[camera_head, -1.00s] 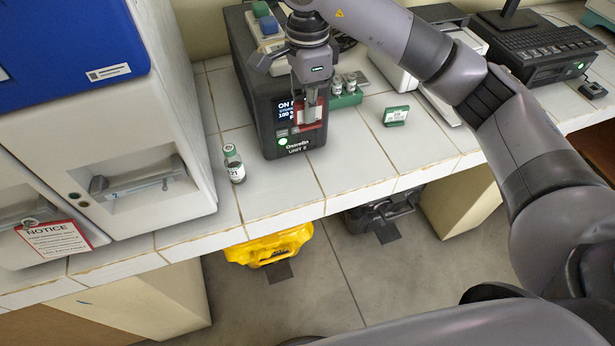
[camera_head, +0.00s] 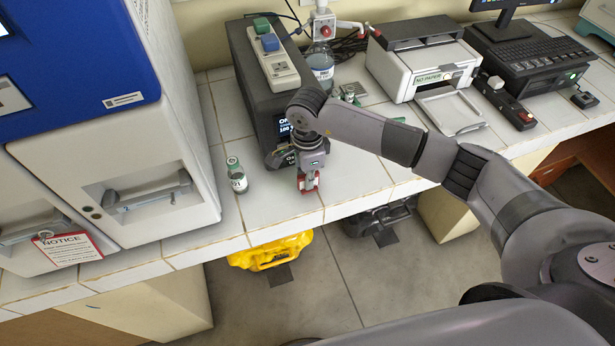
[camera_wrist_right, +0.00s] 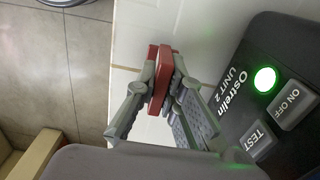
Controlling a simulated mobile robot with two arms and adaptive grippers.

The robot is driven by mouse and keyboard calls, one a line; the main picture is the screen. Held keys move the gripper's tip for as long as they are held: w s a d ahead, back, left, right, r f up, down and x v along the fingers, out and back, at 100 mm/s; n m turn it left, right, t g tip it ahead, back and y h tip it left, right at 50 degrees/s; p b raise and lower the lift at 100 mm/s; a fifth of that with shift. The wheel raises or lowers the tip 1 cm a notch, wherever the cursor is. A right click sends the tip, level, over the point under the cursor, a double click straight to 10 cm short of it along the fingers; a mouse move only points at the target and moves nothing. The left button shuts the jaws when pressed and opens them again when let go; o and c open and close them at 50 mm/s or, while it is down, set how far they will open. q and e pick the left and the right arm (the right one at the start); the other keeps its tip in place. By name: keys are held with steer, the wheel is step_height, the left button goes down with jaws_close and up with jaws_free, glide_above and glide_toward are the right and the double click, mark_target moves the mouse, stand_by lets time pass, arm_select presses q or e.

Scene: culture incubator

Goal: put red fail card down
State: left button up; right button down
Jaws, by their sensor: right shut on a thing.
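The red fail card (camera_head: 301,183) is in my right gripper (camera_head: 310,181), over the white tiled counter near its front edge. It is just in front of the dark Ostrelin Unit 2 device. In the right wrist view the red card (camera_wrist_right: 161,72) sits edge-on between the fingertips of my right gripper (camera_wrist_right: 158,80), which are shut on it. The card's printed face is hidden, and I cannot tell if it touches the counter. My left gripper is out of view.
The Unit 2 device (camera_head: 262,105) stands close behind the gripper. A capped vial (camera_head: 237,178) stands to the left, by the white incubator (camera_head: 110,165). A printer (camera_head: 425,70) is at the back right. Bare counter tiles (camera_head: 345,180) lie right of the card.

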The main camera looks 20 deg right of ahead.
steer(key=shift+f, duration=0.6)
steer(key=shift+f, duration=0.15)
steer(key=c, duration=1.7)
jaws_free()
